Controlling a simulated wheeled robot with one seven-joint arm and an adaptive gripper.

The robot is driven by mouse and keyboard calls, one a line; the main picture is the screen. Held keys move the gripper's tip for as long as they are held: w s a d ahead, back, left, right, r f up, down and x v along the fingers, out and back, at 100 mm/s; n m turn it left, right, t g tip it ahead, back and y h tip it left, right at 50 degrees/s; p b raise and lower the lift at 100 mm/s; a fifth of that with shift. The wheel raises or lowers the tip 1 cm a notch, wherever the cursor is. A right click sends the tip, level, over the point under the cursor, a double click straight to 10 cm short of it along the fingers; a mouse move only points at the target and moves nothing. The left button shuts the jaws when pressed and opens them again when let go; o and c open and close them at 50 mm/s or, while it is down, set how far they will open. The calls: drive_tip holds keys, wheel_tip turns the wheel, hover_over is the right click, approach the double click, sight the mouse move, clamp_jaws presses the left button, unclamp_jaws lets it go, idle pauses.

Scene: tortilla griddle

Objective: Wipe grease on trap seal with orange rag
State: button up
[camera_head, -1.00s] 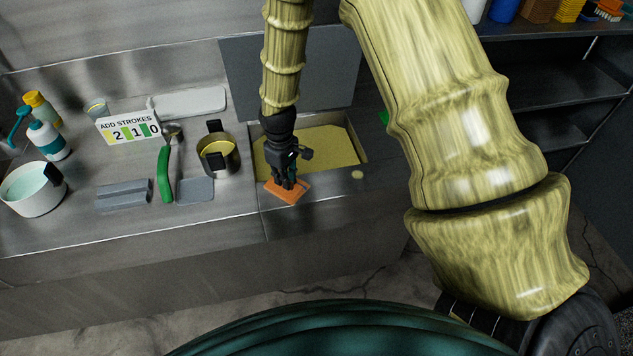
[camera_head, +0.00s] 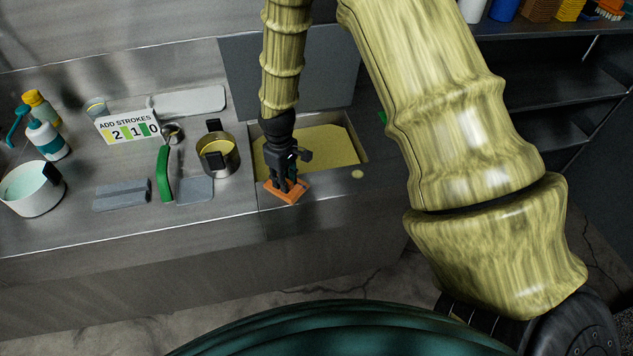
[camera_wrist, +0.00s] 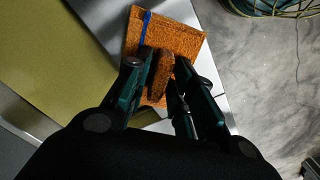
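The orange rag (camera_head: 287,196) lies on the front metal rim of the grease trap (camera_head: 312,213). It also shows in the wrist view (camera_wrist: 187,38), with a raised fold or grip (camera_wrist: 158,88) in its middle and a blue stripe near one edge. My gripper (camera_head: 287,185) points down at the rag. In the wrist view my gripper's fingers (camera_wrist: 166,72) stand on both sides of the raised part; I cannot tell whether both press on it. A small pale-yellow grease spot (camera_head: 358,174) sits on the rim right of the rag. The rag hides the rim under it.
The open trap holds yellowish grease (camera_head: 335,145) behind the rim. To the left are a steel pot (camera_head: 229,160), a green-handled tool (camera_head: 164,175), grey blocks (camera_head: 122,194), a white pot (camera_head: 38,202) and an "ADD STROKES" sign (camera_head: 128,128).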

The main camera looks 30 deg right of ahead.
drive_tip(key=shift+f, duration=0.1)
clamp_jaws()
drive_tip(key=shift+r+p, duration=1.7)
drive_tip(key=shift+r, duration=0.85)
